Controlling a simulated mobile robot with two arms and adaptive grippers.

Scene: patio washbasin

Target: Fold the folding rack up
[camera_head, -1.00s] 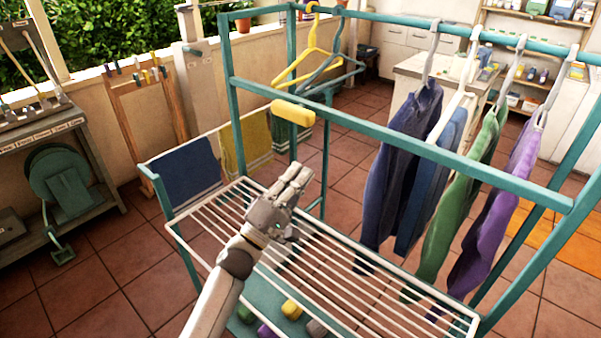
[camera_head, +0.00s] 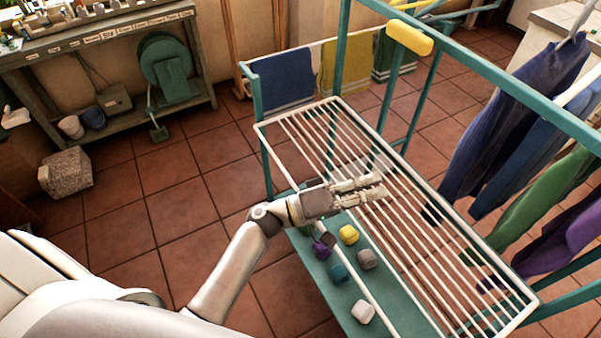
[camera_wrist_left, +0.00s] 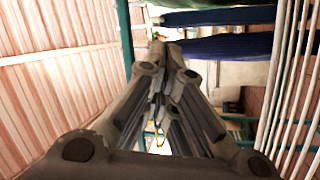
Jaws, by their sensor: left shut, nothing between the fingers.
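The folding rack (camera_head: 447,232) is a panel of thin white bars in a white frame. It lies spread out, roughly level, inside a teal stand (camera_head: 343,50). My left gripper (camera_head: 383,188) is shut and empty. In the left wrist view the closed fingers (camera_wrist_left: 160,80) fill the middle, and the rack's white bars (camera_wrist_left: 293,85) run along the right side. My right gripper is out of view.
A teal lower shelf (camera_head: 395,300) holds several coloured blocks, including a yellow one (camera_head: 348,234). Purple and green garments (camera_head: 545,200) hang at the right. Towels (camera_head: 283,78) hang behind the rack. A yellow block (camera_head: 410,37) sits on the upper rail. Tiled floor (camera_head: 170,240) is open at left.

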